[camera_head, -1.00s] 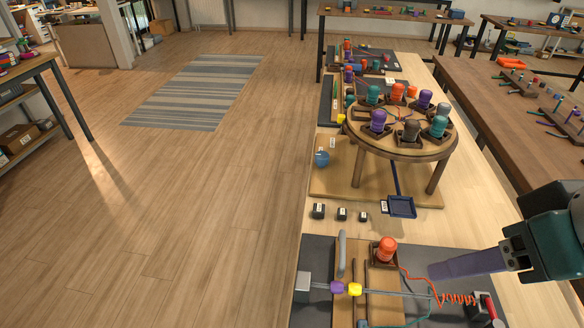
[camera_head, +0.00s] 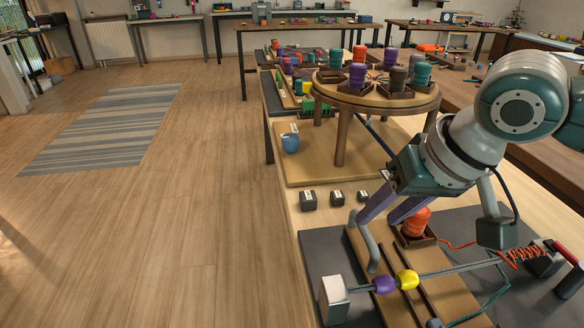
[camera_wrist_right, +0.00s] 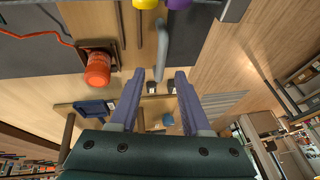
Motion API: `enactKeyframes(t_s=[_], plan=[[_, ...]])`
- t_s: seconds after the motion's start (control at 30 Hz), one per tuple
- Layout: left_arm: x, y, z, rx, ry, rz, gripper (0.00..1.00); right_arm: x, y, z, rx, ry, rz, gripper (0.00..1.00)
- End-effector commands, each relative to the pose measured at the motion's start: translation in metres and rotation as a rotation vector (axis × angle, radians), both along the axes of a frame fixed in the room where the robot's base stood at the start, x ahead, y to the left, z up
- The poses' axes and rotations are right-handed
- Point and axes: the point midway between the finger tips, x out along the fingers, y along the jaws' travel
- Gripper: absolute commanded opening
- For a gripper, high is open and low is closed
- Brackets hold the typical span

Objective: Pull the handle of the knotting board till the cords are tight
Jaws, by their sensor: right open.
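The knotting board (camera_head: 440,290) is at the lower right of the head view. Its grey handle (camera_head: 372,252) stands at the board's left part, and it also shows in the wrist view (camera_wrist_right: 162,45). The orange cord (camera_head: 462,245) curves from an orange spool (camera_head: 416,222) to a coil on the rod. A teal cord (camera_head: 490,300) lies slack. My left gripper is not in view.
A purple bead (camera_head: 384,285) and a yellow bead (camera_head: 406,279) sit on the rod beside the handle. A round stand (camera_head: 365,100) with several spools rises behind. Small dark weights (camera_head: 337,197) stand in a row. The floor at left is free.

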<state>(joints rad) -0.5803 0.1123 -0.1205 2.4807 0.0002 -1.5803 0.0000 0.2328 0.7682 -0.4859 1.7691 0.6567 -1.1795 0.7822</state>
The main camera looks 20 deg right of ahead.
Motion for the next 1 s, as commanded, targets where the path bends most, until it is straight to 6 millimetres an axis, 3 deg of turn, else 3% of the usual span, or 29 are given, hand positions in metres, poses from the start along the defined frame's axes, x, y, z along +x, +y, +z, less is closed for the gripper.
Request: enactKeyframes(t_s=[0.03, 0.2, 0.57, 1.0], plan=[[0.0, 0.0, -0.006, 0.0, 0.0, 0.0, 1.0, 0.003, 0.001, -0.011, 0.0, 0.002, 0.0, 0.47], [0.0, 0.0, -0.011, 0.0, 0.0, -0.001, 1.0, 0.011, 0.003, -0.028, 0.0, 0.002, 0.001, 0.47], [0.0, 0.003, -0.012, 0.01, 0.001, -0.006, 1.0, 0.014, 0.003, -0.031, -0.001, 0.0, 0.003, 0.46], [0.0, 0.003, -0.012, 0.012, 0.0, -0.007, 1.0, 0.014, 0.003, -0.031, -0.001, 0.001, 0.003, 0.0]])
